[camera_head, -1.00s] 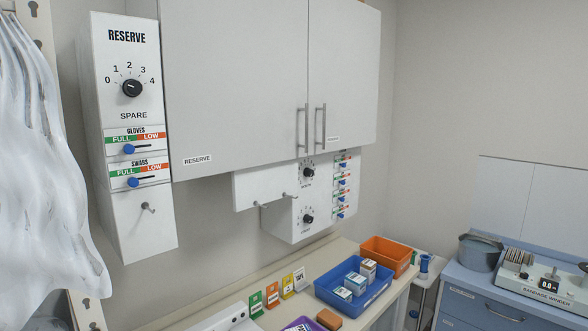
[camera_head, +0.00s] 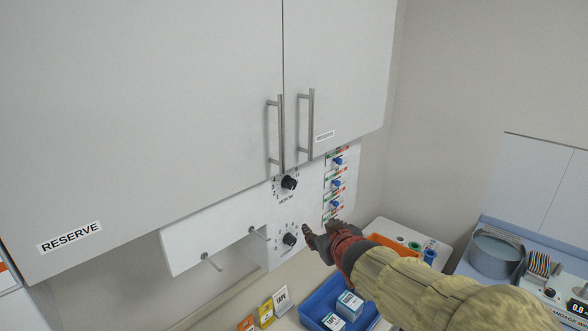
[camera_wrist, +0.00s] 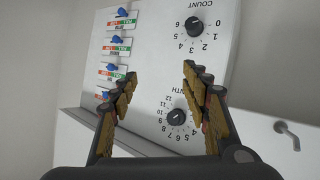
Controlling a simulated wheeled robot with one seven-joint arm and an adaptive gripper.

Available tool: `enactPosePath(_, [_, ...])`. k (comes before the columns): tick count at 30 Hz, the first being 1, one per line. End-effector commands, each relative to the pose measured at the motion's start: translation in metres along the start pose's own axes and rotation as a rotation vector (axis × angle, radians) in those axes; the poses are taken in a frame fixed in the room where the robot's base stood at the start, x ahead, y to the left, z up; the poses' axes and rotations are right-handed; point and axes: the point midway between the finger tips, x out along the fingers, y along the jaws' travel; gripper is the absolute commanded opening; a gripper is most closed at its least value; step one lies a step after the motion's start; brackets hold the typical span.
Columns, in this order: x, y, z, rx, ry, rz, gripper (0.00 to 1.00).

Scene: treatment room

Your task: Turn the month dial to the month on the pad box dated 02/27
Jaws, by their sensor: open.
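The month dial (camera_head: 289,183) is the upper black knob on the white panel under the cabinet, ringed by numbers; in the wrist view, upside down, it is the lower knob (camera_wrist: 176,117). Its pointer setting is too small to read. My gripper (camera_head: 320,232) is open and empty, right of the panel's lower dial. In the wrist view, my gripper's fingers (camera_wrist: 160,80) are spread before the panel, the month dial near the right finger, with no contact visible. Small pad boxes (camera_head: 349,303) stand in the blue tray (camera_head: 312,311); their dates are not legible.
The count dial (camera_head: 289,239) is below the month dial. A column of blue sliders (camera_head: 336,183) is right of the dials. Cabinet handles (camera_head: 280,135) hang above, and hooks (camera_head: 212,262) stick out at left. An orange bin (camera_head: 378,239) is partly behind my arm.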

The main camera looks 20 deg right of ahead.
Motion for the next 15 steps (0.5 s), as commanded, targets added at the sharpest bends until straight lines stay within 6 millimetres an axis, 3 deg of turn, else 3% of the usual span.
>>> enactPosePath(1, [0.009, 0.010, -0.016, -0.006, 0.032, -0.013, 0.47])
enactPosePath(6, [0.035, 0.021, -0.053, -0.021, 0.177, -0.111, 0.47])
enactPosePath(10, [0.044, 0.023, -0.071, -0.010, 0.275, -0.220, 0.47])
enactPosePath(15, [0.042, 0.022, -0.082, 0.033, 0.384, -0.380, 0.47])
